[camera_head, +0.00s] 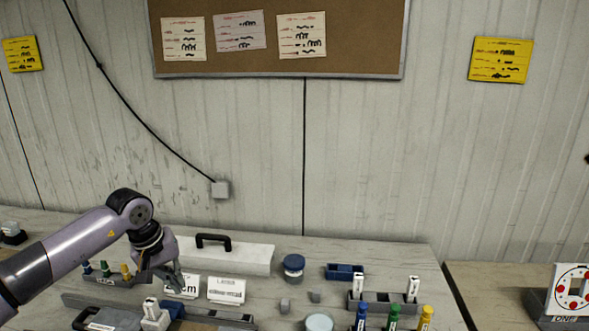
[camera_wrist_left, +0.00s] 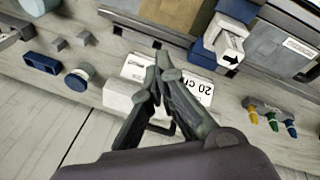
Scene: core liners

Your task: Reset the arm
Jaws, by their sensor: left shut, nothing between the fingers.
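My left arm (camera_head: 75,248) comes in from the left over the table. Its gripper (camera_head: 174,283) hangs fingers down beside a white label card (camera_head: 187,287), above the table. In the left wrist view my left gripper (camera_wrist_left: 161,62) is shut with its fingertips together and nothing between them. It covers part of a white card reading "20 cm" (camera_wrist_left: 196,87). I cannot tell whether the fingers touch the card. My right gripper is not in view.
A white case with a black handle (camera_head: 225,258) lies behind the gripper. A second card (camera_head: 227,290), a blue-lidded jar (camera_head: 293,267), a blue block (camera_head: 344,271) and several markers (camera_head: 393,316) stand to the right. A cork board (camera_head: 362,35) hangs on the wall.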

